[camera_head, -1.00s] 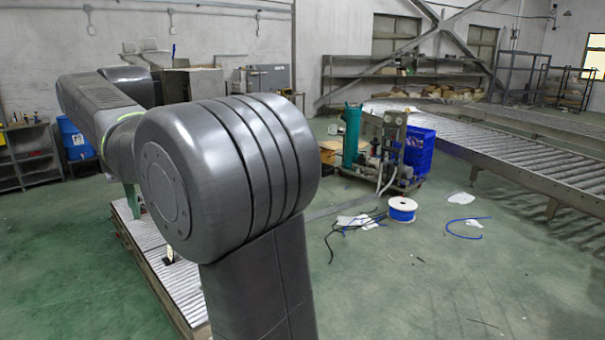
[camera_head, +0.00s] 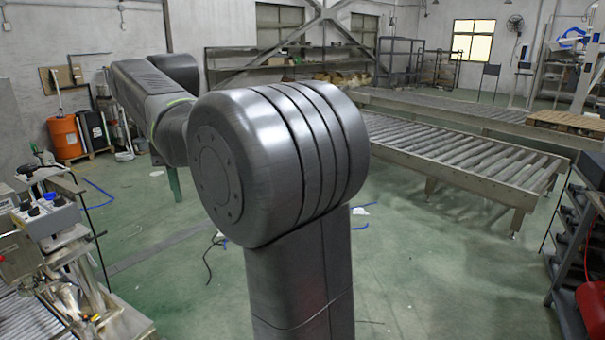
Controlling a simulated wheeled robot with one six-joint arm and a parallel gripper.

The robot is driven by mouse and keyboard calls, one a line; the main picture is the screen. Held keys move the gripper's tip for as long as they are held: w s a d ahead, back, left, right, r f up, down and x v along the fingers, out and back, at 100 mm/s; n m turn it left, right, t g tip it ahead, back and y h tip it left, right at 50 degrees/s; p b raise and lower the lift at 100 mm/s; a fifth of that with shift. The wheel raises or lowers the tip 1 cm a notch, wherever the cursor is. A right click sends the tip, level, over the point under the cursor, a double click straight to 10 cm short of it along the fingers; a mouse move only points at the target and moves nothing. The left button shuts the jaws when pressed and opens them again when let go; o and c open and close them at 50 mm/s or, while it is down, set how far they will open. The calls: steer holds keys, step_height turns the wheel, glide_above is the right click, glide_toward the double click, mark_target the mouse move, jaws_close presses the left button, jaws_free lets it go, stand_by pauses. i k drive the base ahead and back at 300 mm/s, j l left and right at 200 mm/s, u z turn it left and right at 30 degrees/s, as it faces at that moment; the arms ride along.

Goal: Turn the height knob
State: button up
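My arm (camera_head: 280,160) fills the middle of the head view, with its forward link (camera_head: 145,95) reaching up and to the left. My gripper is not in view; the far end of the arm is not seen. A grey control box (camera_head: 47,214) with small blue and red parts on it sits on a metal machine (camera_head: 75,275) at the left edge. It lies left of my arm and apart from it. I cannot tell whether any of its small parts is the height knob.
A roller conveyor (camera_head: 450,165) runs across the right middle. A dark shelf rack with red items (camera_head: 590,255) stands at the right edge. An orange drum (camera_head: 65,137) stands at the back left. The green floor (camera_head: 430,270) is open between my arm and the rack.

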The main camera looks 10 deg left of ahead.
mark_target(28, 169)
steer(key=i+l+u, duration=0.1)
steer(key=i, duration=0.4)
steer(key=i+l+u, duration=0.15)
steer(key=i, duration=0.35)
steer(key=i+l+u, duration=0.1)
steer(key=i+l, duration=0.25)
steer(key=i+j+u, duration=0.2)
steer(key=i+u, duration=0.6)
steer(key=i, duration=0.25)
steer(key=i+l+u, duration=0.1)
steer(key=i+u, duration=0.35)
steer(key=i+l, duration=0.1)
steer(key=i, duration=0.9)
steer(key=i+l+u, duration=0.1)
steer(key=i, duration=0.9)
steer(key=i+j+u, duration=0.1)
steer(key=i+u, duration=0.6)
steer(key=u, duration=0.15)
steer(key=i+u, duration=0.4)
steer(key=i+l+u, duration=0.25)
steer(key=u, duration=0.15)
steer(key=i+j+u, duration=0.2)
steer(key=u, duration=0.15)
steer(key=i+u, duration=0.75)
